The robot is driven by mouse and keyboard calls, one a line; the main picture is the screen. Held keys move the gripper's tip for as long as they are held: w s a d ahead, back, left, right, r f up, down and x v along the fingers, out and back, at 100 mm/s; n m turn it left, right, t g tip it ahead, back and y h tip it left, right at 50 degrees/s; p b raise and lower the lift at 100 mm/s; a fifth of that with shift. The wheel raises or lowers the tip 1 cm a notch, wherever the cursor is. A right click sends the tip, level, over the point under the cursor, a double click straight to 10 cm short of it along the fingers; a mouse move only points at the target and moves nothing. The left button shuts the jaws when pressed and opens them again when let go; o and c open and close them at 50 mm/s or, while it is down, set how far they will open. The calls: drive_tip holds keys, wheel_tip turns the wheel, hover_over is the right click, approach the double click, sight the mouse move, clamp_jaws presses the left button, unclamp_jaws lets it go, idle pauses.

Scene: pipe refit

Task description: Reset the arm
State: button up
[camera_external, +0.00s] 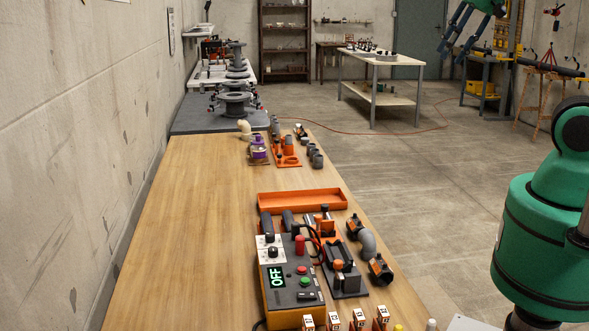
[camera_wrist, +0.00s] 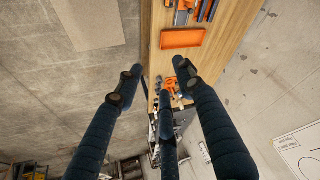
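My arm (camera_external: 545,235) is green with black joints and stands at the right of the external view, beside the wooden workbench. Its middle links pass out of the frame. My gripper (camera_external: 451,54) hangs in the upper right of that view, well above the floor. In the wrist view my gripper (camera_wrist: 156,82) shows dark ribbed fingers spread wide apart. Nothing is between them. The workbench lies far beyond the fingertips, and no finger touches anything.
The wooden workbench (camera_external: 190,220) carries an orange tray (camera_external: 302,200), a control box reading OFF (camera_external: 292,282), and pipe fittings. Its left part is bare. A grey bench with a flanged pipe (camera_external: 236,95) adjoins it. Open concrete floor (camera_external: 400,180) lies to the right.

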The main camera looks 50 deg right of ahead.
drive_tip(key=s, duration=0.1)
drive_tip(key=s+d, duration=0.1)
drive_tip(key=s+f, duration=0.1)
drive_tip(key=s, duration=0.1)
drive_tip(key=shift+d, duration=0.25)
drive_tip(key=shift+w+r, duration=0.1)
idle(2.8)
